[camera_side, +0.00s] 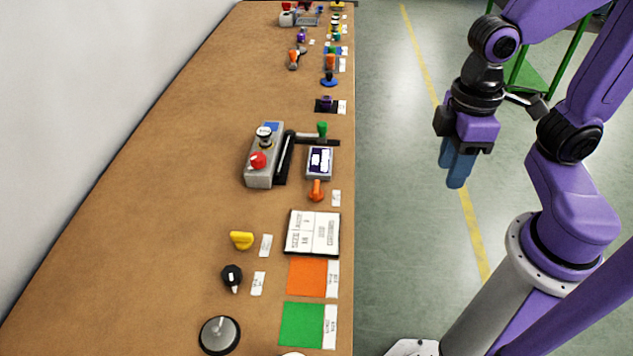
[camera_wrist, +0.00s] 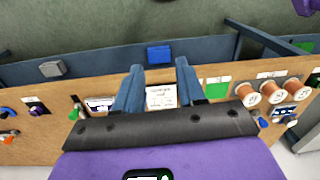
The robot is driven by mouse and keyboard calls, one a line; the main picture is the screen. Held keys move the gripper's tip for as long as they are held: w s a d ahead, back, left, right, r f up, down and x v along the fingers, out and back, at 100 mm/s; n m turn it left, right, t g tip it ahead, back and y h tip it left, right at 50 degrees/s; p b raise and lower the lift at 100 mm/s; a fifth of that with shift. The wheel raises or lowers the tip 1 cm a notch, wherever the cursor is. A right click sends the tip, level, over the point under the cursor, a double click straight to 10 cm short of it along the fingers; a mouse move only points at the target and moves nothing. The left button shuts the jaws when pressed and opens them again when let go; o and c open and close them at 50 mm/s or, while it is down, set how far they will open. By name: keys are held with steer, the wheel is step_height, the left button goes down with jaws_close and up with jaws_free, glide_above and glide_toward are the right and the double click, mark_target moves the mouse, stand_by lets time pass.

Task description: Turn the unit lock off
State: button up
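My gripper (camera_side: 456,180) hangs over the floor to the right of the bench, clear of every control. In the wrist view my gripper (camera_wrist: 160,65) has its two blue fingers apart with nothing between them. The labels are too small to read, so I cannot tell which control is the unit lock. Turnable-looking controls on the bench include a yellow knob (camera_side: 241,240), a black knob with a white mark (camera_side: 232,277) and an orange handle (camera_side: 316,190). A grey box (camera_side: 262,172) carries a red button (camera_side: 257,161) and a black-and-white knob (camera_side: 264,134).
The long brown bench (camera_side: 140,210) runs along a white wall. A white label board (camera_side: 313,232), orange pad (camera_side: 307,277) and green pad (camera_side: 302,324) lie near its right edge. Copper spools (camera_wrist: 272,93) show in the wrist view. A green frame (camera_side: 540,75) stands behind.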

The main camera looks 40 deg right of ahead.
steer(key=w+a+m+g, duration=0.1)
steer(key=w+a+m, duration=0.3)
steer(key=w+m, duration=0.3)
steer(key=m+g+y, duration=0.2)
steer(key=m+y, duration=0.1)
steer(key=m, duration=0.9)
glide_above(316, 186)
steer(key=w+d, duration=0.5)
step_height(316, 186, down, 3)
steer(key=x, duration=1.6)
steer(key=shift+a+f, duration=0.15)
steer(key=shift+f, duration=0.1)
steer(key=shift+c, duration=0.3)
jaws_close()
